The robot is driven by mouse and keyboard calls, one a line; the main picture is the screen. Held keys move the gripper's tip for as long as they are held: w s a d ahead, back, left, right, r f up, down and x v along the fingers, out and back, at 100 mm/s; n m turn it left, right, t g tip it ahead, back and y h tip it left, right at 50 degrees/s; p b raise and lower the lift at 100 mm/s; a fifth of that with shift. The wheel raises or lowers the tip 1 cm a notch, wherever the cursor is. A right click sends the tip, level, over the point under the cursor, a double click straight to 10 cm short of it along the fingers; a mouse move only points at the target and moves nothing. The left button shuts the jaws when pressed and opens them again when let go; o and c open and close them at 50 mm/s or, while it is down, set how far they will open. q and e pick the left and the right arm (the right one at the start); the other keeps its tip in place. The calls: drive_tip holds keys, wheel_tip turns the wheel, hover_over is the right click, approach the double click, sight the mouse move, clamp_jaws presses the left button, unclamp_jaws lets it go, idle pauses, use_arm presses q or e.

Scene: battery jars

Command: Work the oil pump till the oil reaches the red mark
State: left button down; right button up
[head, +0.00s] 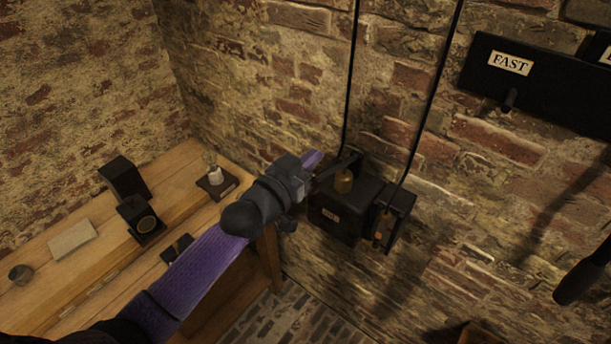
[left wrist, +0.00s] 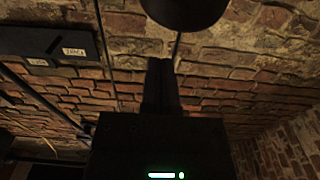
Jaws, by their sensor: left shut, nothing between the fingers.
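A black box (head: 338,216) with a small pale label hangs on the brick wall; it may be the oil pump, but I cannot read the label. A brass-coloured piece (head: 343,181) sits at its top, below a dark bar. A narrower dark part (head: 396,215) adjoins it on the right, with an amber spot low on its front. No oil level or red mark can be made out. My left gripper (head: 309,184) is shut and empty, close to the box's upper left; contact cannot be judged. Its dark fingers show in the left wrist view (left wrist: 160,85), below a dark rounded thing (left wrist: 186,8).
A wooden bench (head: 180,165) at left holds small dark blocks, a pale slab (head: 73,239) and a small glass piece on a stand (head: 216,181). Two dark cords or rods run up the wall. A black panel marked FAST (head: 540,82) is at upper right.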

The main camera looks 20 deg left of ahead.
use_arm(q)
drive_tip(key=shift+s+a+f, duration=0.1)
drive_tip(key=shift+s+f, duration=0.1)
drive_tip(key=shift+f, duration=0.45)
drive_tip(key=shift+s+a+f, duration=0.1)
drive_tip(key=shift+s+f, duration=0.15)
drive_tip(key=shift+f, duration=0.4)
drive_tip(key=shift+s+a+f, duration=0.1)
drive_tip(key=shift+s+f, duration=0.1)
drive_tip(key=shift+f, duration=0.45)
use_arm(e)
drive_tip(key=shift+f, duration=0.2)
use_arm(q)
drive_tip(key=shift+s+f+b, duration=0.1)
drive_tip(key=shift+f+b, duration=0.1)
drive_tip(key=shift+b, duration=0.25)
wheel_tip(320, 180, down, 16)
drive_tip(key=t+h+b, duration=0.3)
drive_tip(key=t+b, duration=0.5)
drive_tip(key=b, duration=2.2)
drive_tip(key=shift+s+f, duration=0.15)
drive_tip(key=shift+s, duration=0.25)
use_arm(e)
wheel_tip(320, 180, down, 31)
drive_tip(key=s+d, duration=0.1)
drive_tip(key=s, duration=0.2)
drive_tip(key=shift+d+r+g, duration=0.15)
drive_tip(key=shift+d+g, duration=0.1)
drive_tip(key=shift+g, duration=0.05)
drive_tip(key=shift+d, duration=0.1)
